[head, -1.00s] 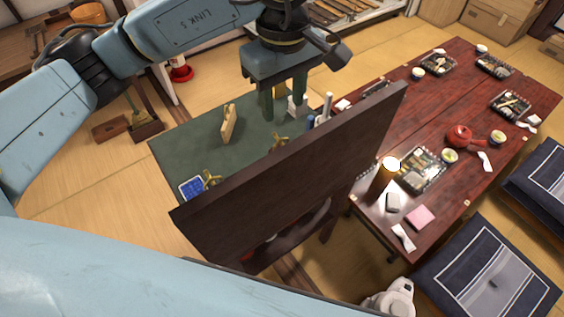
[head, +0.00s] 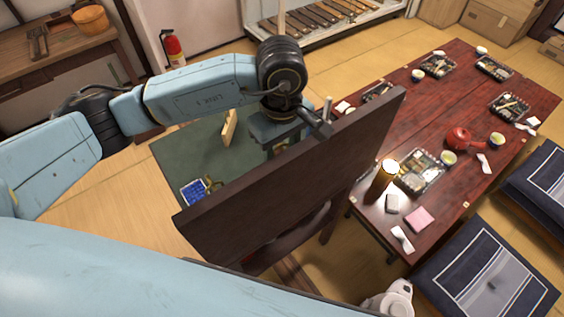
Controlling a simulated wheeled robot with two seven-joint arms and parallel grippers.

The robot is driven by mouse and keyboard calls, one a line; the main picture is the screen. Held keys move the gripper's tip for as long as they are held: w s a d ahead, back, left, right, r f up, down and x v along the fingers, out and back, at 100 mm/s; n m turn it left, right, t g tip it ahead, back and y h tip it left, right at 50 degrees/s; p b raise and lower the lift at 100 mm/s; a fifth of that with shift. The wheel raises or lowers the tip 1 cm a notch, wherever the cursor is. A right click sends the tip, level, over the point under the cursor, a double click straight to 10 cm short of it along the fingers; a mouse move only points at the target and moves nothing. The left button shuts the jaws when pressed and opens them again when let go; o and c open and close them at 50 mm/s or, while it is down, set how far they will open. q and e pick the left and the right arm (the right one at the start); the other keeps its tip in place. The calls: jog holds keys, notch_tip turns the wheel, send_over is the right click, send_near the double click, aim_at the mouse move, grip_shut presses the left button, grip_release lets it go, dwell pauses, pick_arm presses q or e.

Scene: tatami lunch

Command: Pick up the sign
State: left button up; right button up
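A small tan wooden plaque (head: 229,127), which may be the sign, stands upright on a dark green tabletop (head: 178,154) left of centre in the head view. I cannot read any writing on it. My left gripper (head: 272,146) is low over the green tabletop, to the right of the plaque and apart from it. Its fingertips are hidden behind a large dark wooden panel (head: 290,175), so I cannot see whether they hold anything. My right gripper is out of view.
The tall dark panel stands in front of the green tabletop and hides its right part. A blue item (head: 193,192) lies at its near left corner. A red lacquered table (head: 450,88) with lunch trays and a red teapot (head: 459,138) is at the right.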

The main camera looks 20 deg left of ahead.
pick_arm(q)
grip_shut()
jog(key=shift+r, duration=0.15)
jog(key=shift+r, duration=0.6)
jog(key=w+a+b, duration=0.4)
jog(key=w+a, duration=0.7)
jog(key=a, duration=0.3)
jog(key=shift+a, duration=0.15)
